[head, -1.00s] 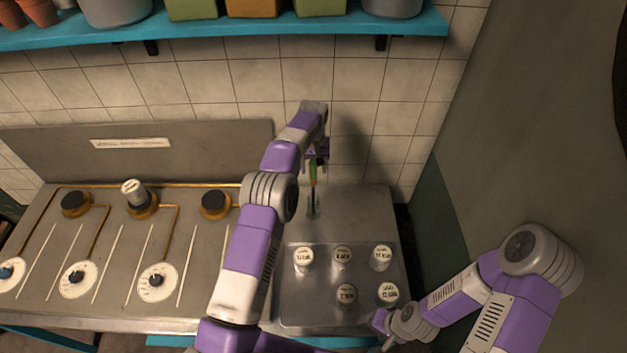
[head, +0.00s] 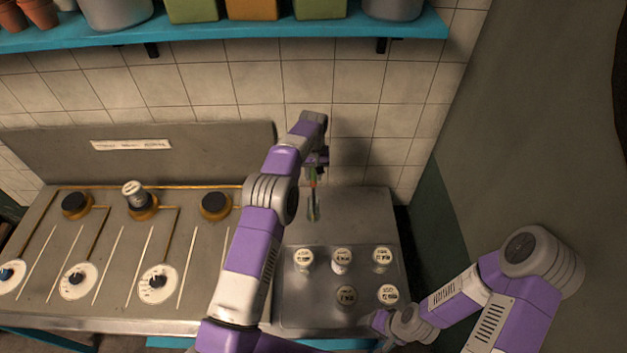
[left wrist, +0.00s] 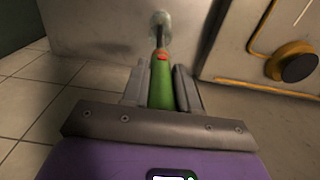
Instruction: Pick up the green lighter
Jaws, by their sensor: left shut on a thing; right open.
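The green lighter (left wrist: 162,90) sits between the two fingers of my left gripper (left wrist: 160,88) in the left wrist view. It has a green handle, an orange-red button and a dark metal stem pointing away from the gripper. In the head view my left gripper (head: 315,160) is above the back of the metal counter, with the lighter (head: 313,186) hanging below it, mostly hidden by the gripper. A blurred reflection or shadow shows on the metal near the stem's tip; I cannot tell if the tip touches. My right gripper (head: 385,325) is open and empty at the counter's front right.
Several white-capped jars (head: 342,258) stand on a metal tray (head: 325,318). Left is a stove with black burners (head: 215,205), one carrying a small jar (head: 134,193), and dials (head: 158,284). A blue shelf (head: 230,30) with pots hangs above. A wall borders the right.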

